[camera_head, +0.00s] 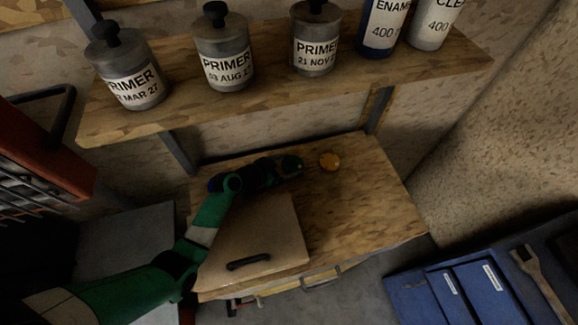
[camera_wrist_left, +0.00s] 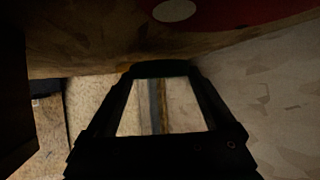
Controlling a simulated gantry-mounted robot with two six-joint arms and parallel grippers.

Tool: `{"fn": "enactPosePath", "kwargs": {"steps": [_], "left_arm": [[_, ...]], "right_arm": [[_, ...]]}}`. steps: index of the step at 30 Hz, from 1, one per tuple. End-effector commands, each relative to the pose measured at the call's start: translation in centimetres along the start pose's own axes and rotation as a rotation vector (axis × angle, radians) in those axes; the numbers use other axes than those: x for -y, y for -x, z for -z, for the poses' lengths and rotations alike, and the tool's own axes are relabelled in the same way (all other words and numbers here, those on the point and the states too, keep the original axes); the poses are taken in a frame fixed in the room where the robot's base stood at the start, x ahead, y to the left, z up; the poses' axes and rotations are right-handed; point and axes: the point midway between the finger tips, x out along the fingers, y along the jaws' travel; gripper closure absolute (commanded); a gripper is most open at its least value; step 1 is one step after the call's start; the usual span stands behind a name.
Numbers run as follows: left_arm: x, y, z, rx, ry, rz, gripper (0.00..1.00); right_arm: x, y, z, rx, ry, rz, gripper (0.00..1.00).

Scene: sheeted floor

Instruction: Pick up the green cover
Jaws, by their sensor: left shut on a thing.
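My left gripper (camera_head: 290,165) reaches over the back of the wooden bench, below the shelf. It is shut on a small, dark greenish thing that I take to be the green cover (camera_head: 293,162). In the left wrist view the two fingers close together at the top, and a dark green-black strip, seemingly the cover (camera_wrist_left: 160,68), shows between the tips. The view is dark and the cover's full shape is hidden by the fingers. I cannot tell whether it touches the bench. My right gripper is not in view.
A flat board with a dark handle (camera_head: 255,245) lies on the bench (camera_head: 370,210). Several containers stand on the shelf (camera_head: 270,95) above. Blue boxes (camera_head: 450,295) are at lower right. The bench's right side is clear.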

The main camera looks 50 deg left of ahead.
Motion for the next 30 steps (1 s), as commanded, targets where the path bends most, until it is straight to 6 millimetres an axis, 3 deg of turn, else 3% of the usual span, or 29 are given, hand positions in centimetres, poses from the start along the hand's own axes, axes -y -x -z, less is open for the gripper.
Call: {"fn": "enactPosePath", "kwargs": {"steps": [1,9,15,21,30], "left_arm": [[0.0,0.8,1.6,-0.005,-0.003,0.001,0.84],[-1.5,9.3,4.8,0.001,0.002,0.002,0.84],[-2.8,14.7,4.2,0.001,0.005,0.002,0.84],[-3.5,17.0,3.5,-0.001,0.001,0.001,0.84],[-3.6,17.2,3.2,-0.003,-0.001,0.001,0.84]], "right_arm": [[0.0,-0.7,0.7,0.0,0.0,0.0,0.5],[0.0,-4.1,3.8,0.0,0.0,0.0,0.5],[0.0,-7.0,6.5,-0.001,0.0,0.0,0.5],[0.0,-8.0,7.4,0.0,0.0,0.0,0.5],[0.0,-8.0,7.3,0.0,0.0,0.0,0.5]]}}
